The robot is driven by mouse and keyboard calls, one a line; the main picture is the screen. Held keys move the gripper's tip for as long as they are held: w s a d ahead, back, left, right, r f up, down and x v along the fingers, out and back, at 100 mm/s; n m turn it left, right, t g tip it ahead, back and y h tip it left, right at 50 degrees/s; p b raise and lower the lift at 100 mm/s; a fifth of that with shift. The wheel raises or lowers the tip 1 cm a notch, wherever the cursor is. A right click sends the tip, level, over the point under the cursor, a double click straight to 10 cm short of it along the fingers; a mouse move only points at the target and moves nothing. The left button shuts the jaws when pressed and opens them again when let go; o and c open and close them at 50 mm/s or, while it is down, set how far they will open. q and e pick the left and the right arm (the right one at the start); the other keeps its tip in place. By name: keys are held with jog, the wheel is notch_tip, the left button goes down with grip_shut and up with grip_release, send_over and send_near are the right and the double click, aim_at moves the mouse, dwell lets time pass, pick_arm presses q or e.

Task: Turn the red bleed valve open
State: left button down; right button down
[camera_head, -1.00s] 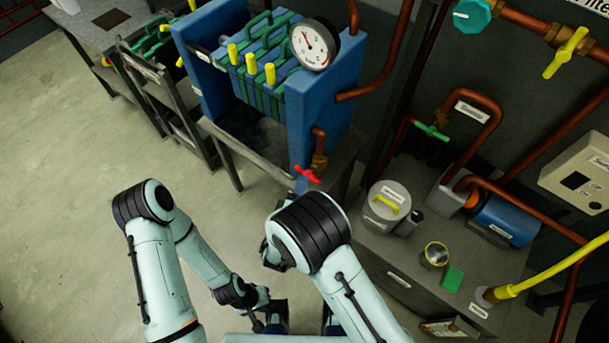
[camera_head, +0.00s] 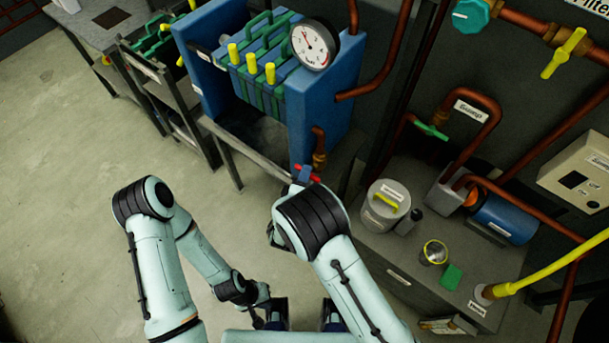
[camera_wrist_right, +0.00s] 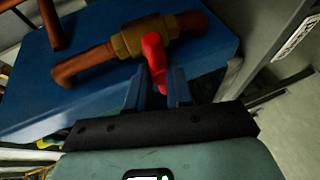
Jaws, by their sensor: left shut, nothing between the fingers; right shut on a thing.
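The red bleed valve (camera_head: 313,174) sits on a brass fitting at the lower front of the blue press frame. It is partly covered by my right gripper (camera_head: 303,174) in the head view. In the right wrist view the red handle (camera_wrist_right: 153,55) runs down from the brass body (camera_wrist_right: 140,38) between the two blue fingers of my right gripper (camera_wrist_right: 160,88), which is shut on it. My left gripper (camera_head: 272,318) is low in the head view, far from the valve, shut and empty; its fingertips are hard to make out.
The blue press (camera_head: 323,98) carries a pressure gauge (camera_head: 314,45) and copper pipes. A grey cabinet (camera_head: 397,262) at right holds a lidded pot (camera_head: 386,207) and a blue motor (camera_head: 505,220). Open floor (camera_head: 60,190) lies to the left.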

pick_arm(q)
jog(key=shift+f, duration=0.2)
jog(key=shift+w+r+p, duration=0.4)
jog(key=shift+r+p, duration=0.25)
jog(key=shift+r, duration=0.2)
jog(key=shift+w+r+p, duration=0.45)
jog(key=shift+r+p, duration=0.25)
jog(key=shift+r, duration=0.15)
jog(key=shift+w+r+p, duration=0.4)
jog(key=shift+r+p, duration=0.25)
jog(key=shift+r, duration=0.2)
pick_arm(e)
jog(key=shift+w+a+f+n+g+h, duration=0.1)
jog(key=shift+n+g+h, duration=1)
jog(key=shift+n, duration=0.8)
jog(key=shift+w+a+n+g+h, duration=0.15)
jog(key=shift+n+g+h, duration=1)
jog(key=shift+n, duration=0.75)
jog(key=shift+a+f+n+g+h, duration=0.1)
jog(key=shift+n+g+h, duration=1)
jog(key=shift+n, duration=0.8)
jog(key=shift+t+h, duration=0.25)
